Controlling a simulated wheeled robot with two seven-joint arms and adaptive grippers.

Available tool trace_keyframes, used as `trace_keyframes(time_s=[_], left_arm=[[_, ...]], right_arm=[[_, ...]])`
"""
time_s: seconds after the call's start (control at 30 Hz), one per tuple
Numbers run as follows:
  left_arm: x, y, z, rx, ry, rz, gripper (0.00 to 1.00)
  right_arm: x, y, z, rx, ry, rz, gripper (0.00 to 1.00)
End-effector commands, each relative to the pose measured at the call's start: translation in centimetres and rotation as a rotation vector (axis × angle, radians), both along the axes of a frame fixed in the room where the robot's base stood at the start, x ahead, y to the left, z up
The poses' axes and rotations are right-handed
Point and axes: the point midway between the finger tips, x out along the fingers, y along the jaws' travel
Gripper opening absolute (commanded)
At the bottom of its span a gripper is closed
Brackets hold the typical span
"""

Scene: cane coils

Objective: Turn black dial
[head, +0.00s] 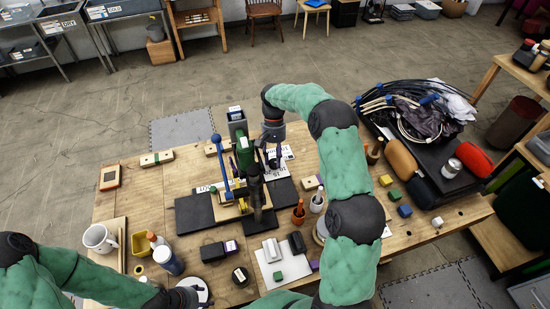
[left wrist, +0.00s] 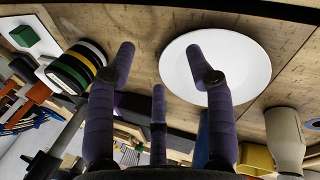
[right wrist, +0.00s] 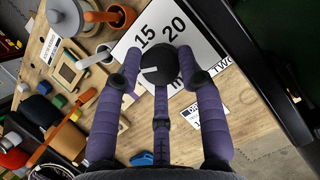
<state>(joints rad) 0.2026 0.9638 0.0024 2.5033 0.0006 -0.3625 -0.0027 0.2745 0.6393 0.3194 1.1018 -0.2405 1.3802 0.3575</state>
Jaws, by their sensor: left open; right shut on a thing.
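The black dial (right wrist: 158,72) shows in the right wrist view, with a white pointer line on it. It sits on a white card (right wrist: 192,47) printed with numbers such as 15 and 20; the card also shows in the head view (head: 287,152). My right gripper (right wrist: 155,60) is shut on the dial, its purple fingers around the dial's sides. In the head view my right gripper (head: 272,157) is at the card and hides the dial. My left gripper (left wrist: 160,55) is open and empty near a white plate (left wrist: 235,68) at the table's front; it is partly seen in the head view (head: 198,296).
A green and black press with a blue lever (head: 219,160) stands left of my right gripper. A mug (head: 98,238) and bottles (head: 167,260) are at the front left. A black bin of cables (head: 425,150) is at the right.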

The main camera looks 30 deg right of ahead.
Motion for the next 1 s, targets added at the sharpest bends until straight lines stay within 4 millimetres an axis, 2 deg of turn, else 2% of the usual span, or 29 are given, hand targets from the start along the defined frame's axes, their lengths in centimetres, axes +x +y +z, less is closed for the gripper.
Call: trace_keyframes(time_s=[0.4,0.43,0.5,0.87,1.0], left_arm=[[0.01,0.00,0.00,0.000,0.000,0.000,0.53],[0.00,0.00,0.00,0.000,0.000,0.000,0.53],[0.00,0.00,0.00,0.000,0.000,0.000,0.53],[0.01,0.00,-0.01,0.000,0.000,0.000,0.53],[0.01,0.00,-0.01,0.000,0.000,0.000,0.53]], right_arm=[[-0.15,0.43,-0.12,0.008,0.007,0.012,0.06],[-0.17,0.44,-0.12,0.008,0.008,0.012,0.41],[-0.18,0.42,-0.13,0.007,0.009,0.011,0.60],[-0.07,0.12,-0.02,0.003,0.004,0.009,0.60],[0.32,-0.06,0.86,0.002,0.003,0.009,0.60]])
